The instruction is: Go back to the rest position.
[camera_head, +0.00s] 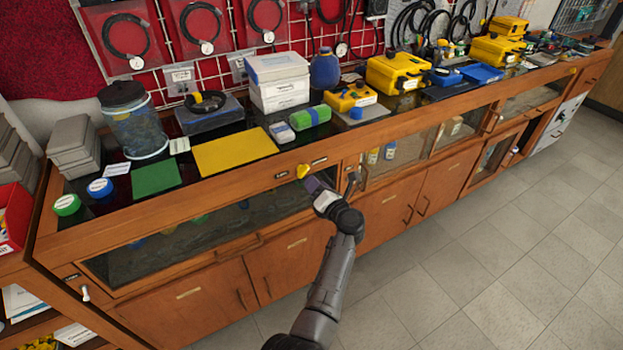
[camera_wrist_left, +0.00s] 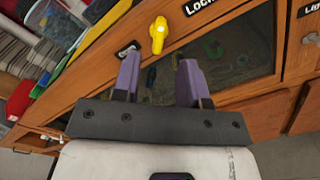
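My left gripper (camera_head: 311,183) is in front of the wooden workbench, near its upper front edge. In the left wrist view its two purple fingers (camera_wrist_left: 160,80) stand apart with nothing between them. A yellow knob (camera_head: 302,171) on the bench front is just beyond the fingertips; it also shows in the left wrist view (camera_wrist_left: 158,35), above and apart from the fingers. The knob sits between small dark labels. My right gripper is in neither view.
The wooden bench (camera_head: 190,206) has a glass-fronted compartment (camera_head: 190,240) and cabinet doors below. On top lie a yellow mat (camera_head: 234,151), a green mat (camera_head: 155,178), a mesh bin (camera_head: 133,120) and yellow cases (camera_head: 396,72). The tiled floor (camera_head: 500,240) at right is clear.

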